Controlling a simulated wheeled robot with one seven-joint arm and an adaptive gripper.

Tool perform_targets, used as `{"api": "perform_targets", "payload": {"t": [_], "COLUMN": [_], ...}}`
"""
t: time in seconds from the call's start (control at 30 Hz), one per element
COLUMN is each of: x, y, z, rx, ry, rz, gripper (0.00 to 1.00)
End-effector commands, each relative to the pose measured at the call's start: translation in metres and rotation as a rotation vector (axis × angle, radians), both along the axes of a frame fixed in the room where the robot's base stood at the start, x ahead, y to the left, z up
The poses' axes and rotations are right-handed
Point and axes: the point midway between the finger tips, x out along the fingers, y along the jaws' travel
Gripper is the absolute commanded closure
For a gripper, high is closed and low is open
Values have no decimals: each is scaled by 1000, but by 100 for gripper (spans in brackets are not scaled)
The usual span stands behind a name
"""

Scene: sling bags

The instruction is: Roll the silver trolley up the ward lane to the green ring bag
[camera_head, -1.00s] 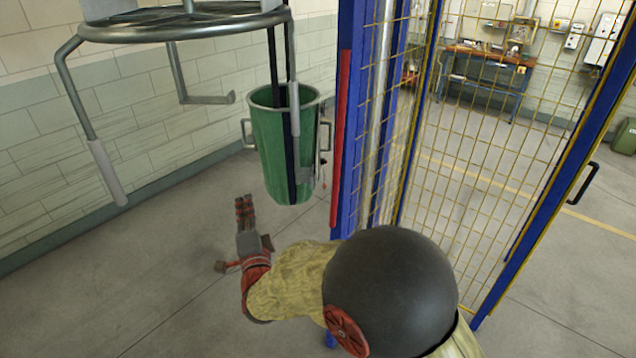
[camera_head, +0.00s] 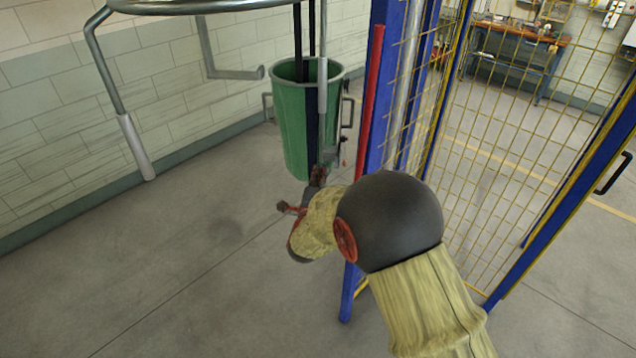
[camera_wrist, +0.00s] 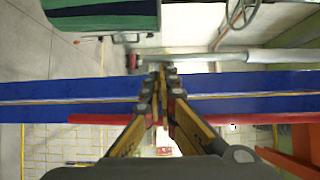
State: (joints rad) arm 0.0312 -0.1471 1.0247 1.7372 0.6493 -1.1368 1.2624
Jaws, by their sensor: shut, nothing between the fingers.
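A green bag (camera_head: 290,130) with a metal rim and side handles stands or hangs by the wall in the head view. A black strap crosses its front. Part of it shows at the top left of the wrist view (camera_wrist: 100,12). I cannot pick out a separate silver trolley. My gripper (camera_head: 318,175) is just below and in front of the bag's lower right edge. In the wrist view my gripper (camera_wrist: 160,72) is shut and empty, its tips over the blue post.
A blue post (camera_head: 384,90) with a red bar (camera_head: 369,100) stands just right of the bag. A yellow mesh panel (camera_head: 490,150) with a blue frame fills the right. A workbench (camera_head: 515,45) stands behind it. The floor at left (camera_head: 150,270) is clear.

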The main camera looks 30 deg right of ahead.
Motion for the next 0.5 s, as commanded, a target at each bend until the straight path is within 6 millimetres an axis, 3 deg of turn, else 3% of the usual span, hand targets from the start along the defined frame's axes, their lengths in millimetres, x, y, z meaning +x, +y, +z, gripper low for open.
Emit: {"api": "perform_targets", "payload": {"t": [0.2, 0.5], "x": [24, 31], "y": [-17, -22], "z": [0, 0], "rx": [0, -1], "ry": [0, 1], "rz": [-1, 1], "gripper": [100, 100]}}
